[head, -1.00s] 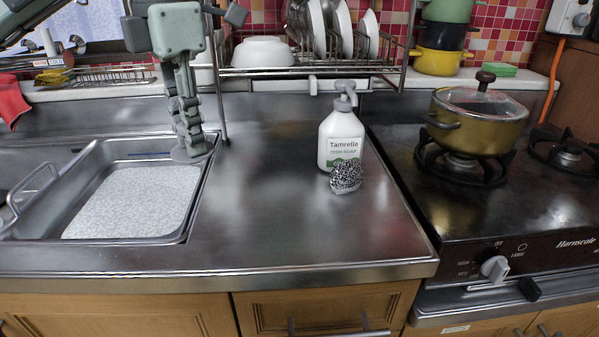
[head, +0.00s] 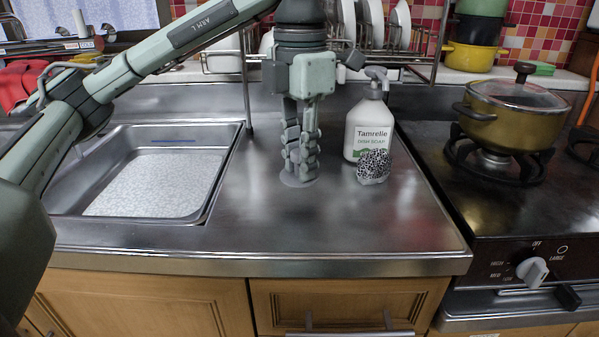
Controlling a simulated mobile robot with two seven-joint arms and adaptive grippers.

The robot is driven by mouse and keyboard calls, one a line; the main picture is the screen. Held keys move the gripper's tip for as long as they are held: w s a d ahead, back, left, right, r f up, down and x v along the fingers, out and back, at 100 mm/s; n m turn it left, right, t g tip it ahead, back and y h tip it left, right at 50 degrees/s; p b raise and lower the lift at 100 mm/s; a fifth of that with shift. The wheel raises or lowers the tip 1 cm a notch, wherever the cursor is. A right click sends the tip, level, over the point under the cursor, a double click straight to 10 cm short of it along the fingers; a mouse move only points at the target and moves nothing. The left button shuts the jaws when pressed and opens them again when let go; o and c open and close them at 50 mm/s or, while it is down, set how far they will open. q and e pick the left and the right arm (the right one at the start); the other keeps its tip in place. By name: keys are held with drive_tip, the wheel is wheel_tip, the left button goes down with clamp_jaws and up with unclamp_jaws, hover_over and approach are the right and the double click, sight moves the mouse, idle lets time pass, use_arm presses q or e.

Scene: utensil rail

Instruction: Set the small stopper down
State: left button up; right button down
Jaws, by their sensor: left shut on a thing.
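My left gripper (head: 300,165) points down over the bare steel counter, between the sink and the soap bottle. It is shut on the small stopper (head: 296,181), a flat grey disc that shows beneath the fingertips. The fingers hide part of the stopper. The stopper is at or just above the counter top; I cannot tell whether it touches. My right gripper is not in view.
A Tamrelle soap bottle (head: 368,128) and a black-and-white patterned scrubber (head: 373,166) stand just right of the gripper. The sink (head: 229,180) is at left, the stove with a gold pot (head: 512,115) at right. The front counter (head: 330,225) is clear.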

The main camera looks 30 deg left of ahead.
use_arm(q)
drive_tip(key=shift+f, duration=1.1)
drive_tip(key=shift+f, duration=0.2)
drive_tip(key=o, duration=1)
drive_tip(key=shift+c, duration=0.2)
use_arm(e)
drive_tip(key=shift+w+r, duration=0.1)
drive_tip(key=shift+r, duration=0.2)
use_arm(q)
drive_tip(key=shift+r, duration=0.15)
